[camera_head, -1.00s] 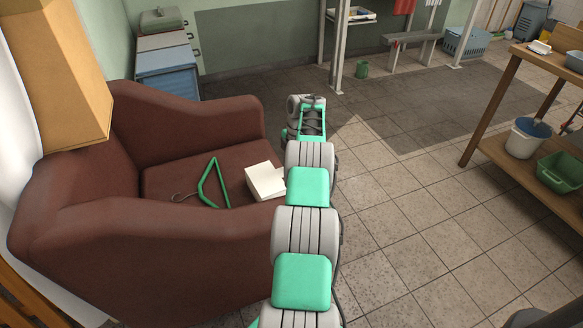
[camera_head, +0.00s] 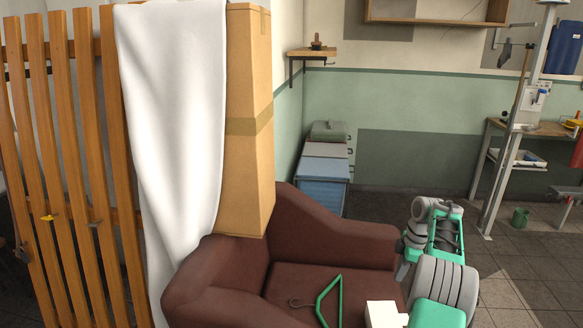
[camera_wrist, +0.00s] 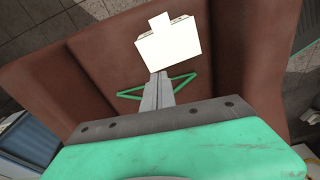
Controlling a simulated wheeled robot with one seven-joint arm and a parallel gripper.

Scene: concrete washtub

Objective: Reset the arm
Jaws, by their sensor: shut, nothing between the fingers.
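My gripper (camera_wrist: 158,78) is shut and empty in the wrist view, its thin grey fingers pressed together. It points down over the seat of a brown armchair (camera_wrist: 90,65). A green clothes hanger (camera_wrist: 183,79) lies on the seat, partly hidden behind the fingers. A white box-like object (camera_wrist: 168,47) is just beyond the fingertips in that view. In the head view, the armchair (camera_head: 225,285), the hanger (camera_head: 329,298) and the white object (camera_head: 383,313) show at the bottom, beside my arm. My fingers cannot be made out clearly there.
A tall cardboard box (camera_head: 248,185), a white cloth (camera_head: 180,120) and a wooden slatted screen (camera_head: 95,180) stand behind and left of the chair. Blue drawers (camera_head: 324,168) stand by the wall. Tiled floor (camera_head: 510,295) is open at right.

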